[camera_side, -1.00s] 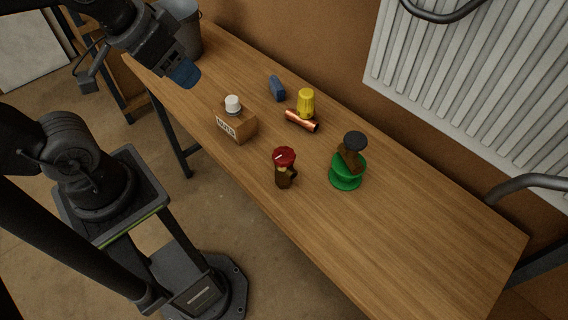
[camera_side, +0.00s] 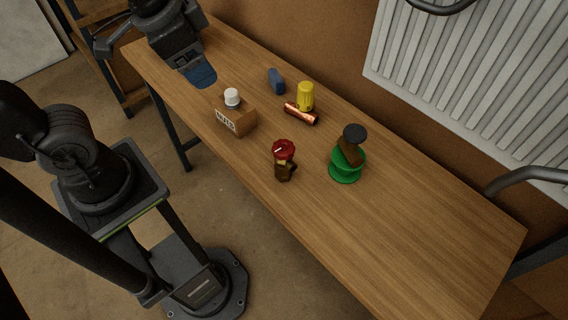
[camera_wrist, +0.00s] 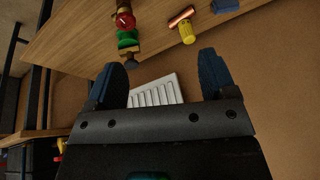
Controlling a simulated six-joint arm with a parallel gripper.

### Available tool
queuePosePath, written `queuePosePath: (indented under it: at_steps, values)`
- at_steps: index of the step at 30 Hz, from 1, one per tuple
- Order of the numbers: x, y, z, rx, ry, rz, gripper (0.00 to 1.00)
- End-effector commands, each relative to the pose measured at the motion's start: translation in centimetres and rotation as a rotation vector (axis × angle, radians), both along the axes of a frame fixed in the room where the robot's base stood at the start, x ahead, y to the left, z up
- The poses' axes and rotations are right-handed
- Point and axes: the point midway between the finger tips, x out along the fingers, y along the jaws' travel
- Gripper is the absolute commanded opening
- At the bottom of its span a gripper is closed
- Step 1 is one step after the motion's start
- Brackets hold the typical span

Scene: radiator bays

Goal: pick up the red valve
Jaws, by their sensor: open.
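The red valve (camera_side: 284,150) has a red cap on a dark brass body and stands upright near the front edge of the bench in the side view. In the wrist view the red valve (camera_wrist: 125,20) shows at the top, left of centre, partly cut by the frame. My gripper (camera_side: 201,76) is over the far left part of the bench, well apart from the valve. In the wrist view my gripper (camera_wrist: 158,75) has its two blue fingers spread wide with nothing between them.
The bench's right end is clear. A radiator (camera_side: 470,80) hangs behind.

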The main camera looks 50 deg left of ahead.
Motion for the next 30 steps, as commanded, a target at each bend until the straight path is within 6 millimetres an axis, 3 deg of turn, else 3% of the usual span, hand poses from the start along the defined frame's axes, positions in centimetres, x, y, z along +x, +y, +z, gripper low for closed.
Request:
queuePosePath:
  at_steps: [9,18,23,30]
  values:
    - [5.7,-6.8,-4.0,0.344,0.279,-0.733,0.78]
    - [8.0,-13.1,-9.5,0.584,0.478,-1.263,0.78]
    - [8.2,-14.1,-10.8,0.627,0.516,-1.361,0.78]
    - [8.5,-12.8,-14.3,0.629,0.523,-1.367,0.78]
